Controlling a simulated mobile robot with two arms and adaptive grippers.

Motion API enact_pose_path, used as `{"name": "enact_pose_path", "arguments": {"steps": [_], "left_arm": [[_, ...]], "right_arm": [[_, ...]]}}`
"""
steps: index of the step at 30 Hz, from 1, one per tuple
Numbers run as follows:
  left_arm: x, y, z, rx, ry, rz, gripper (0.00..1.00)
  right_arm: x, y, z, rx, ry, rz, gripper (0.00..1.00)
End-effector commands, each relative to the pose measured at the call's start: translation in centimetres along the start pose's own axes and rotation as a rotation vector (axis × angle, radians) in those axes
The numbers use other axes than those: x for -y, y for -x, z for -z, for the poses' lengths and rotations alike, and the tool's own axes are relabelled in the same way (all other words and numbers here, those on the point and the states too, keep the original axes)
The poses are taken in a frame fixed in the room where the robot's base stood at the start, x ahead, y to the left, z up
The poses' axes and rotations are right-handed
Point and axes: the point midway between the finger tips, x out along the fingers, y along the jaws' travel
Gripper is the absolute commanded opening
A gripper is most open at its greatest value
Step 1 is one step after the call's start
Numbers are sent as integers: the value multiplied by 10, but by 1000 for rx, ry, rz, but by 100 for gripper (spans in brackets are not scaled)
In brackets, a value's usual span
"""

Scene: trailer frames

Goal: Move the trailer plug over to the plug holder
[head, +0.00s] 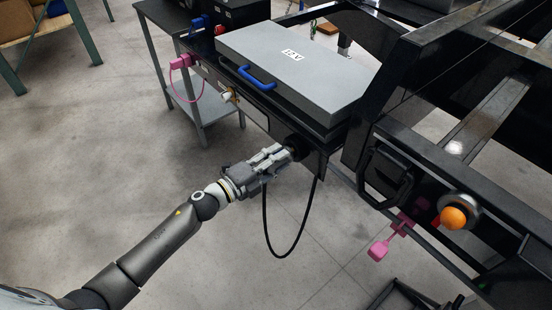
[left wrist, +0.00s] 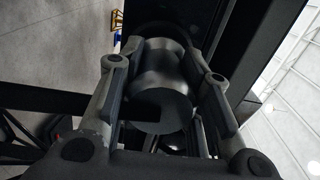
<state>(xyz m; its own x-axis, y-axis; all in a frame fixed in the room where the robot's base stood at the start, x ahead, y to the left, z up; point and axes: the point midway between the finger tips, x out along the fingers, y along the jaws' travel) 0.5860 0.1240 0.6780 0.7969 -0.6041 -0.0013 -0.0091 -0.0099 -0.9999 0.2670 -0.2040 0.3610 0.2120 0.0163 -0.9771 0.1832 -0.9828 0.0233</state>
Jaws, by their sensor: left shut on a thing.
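My left gripper (head: 283,154) reaches in from the left to the side of the black trailer frame. In the left wrist view its two fingers (left wrist: 166,62) are closed on both sides of a dark grey cylindrical plug (left wrist: 162,100). In the head view the gripper mostly hides the plug. A black round fitting (head: 297,147) shows at the fingertips against the frame; I cannot tell whether the plug is seated in it or apart. A black cable (head: 268,235) hangs in a loop below the gripper and rises to the frame. I cannot clearly identify the plug holder. My right gripper is out of view.
A grey case lid with a blue handle (head: 257,78) lies above the gripper. Pink pieces hang at the left (head: 180,62) and lower right (head: 379,250). An orange knob (head: 453,217) sits on the right frame. The concrete floor left of the trailer is open.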

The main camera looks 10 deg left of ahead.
Motion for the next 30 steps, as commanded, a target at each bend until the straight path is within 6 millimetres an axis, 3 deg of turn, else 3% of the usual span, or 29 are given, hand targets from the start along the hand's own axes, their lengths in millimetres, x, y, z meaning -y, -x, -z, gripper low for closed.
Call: {"name": "enact_pose_path", "arguments": {"steps": [30], "left_arm": [[1, -10, 0, 0, -1, 2, 0]], "right_arm": [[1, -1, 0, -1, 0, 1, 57]]}}
